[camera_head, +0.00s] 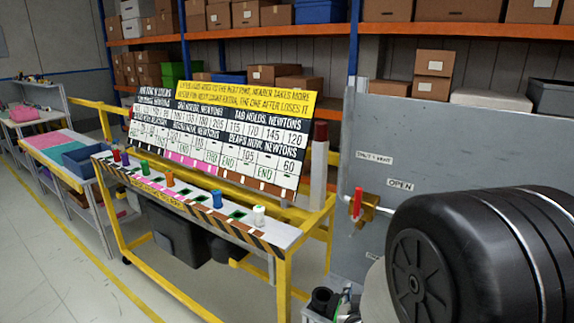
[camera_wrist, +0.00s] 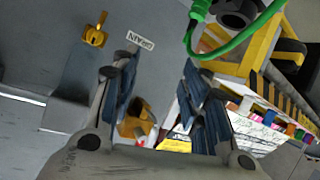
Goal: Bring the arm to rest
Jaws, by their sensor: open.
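My gripper (camera_wrist: 158,75) shows in the wrist view, its two blue-padded fingers spread apart. Nothing is between the pads. Behind the gap lie a yellow part (camera_wrist: 138,122) and part of a bench, but I cannot tell their distance. My gripper is not visible in the head view, where a large black rounded part covers the lower right.
A grey panel (camera_head: 400,150) carries a red-handled brass valve (camera_head: 358,205). A yellow-framed bench (camera_head: 283,265) holds several coloured pieces before a lettered board (camera_head: 220,125). A green hose (camera_wrist: 240,42) loops near my gripper. Floor at left is clear.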

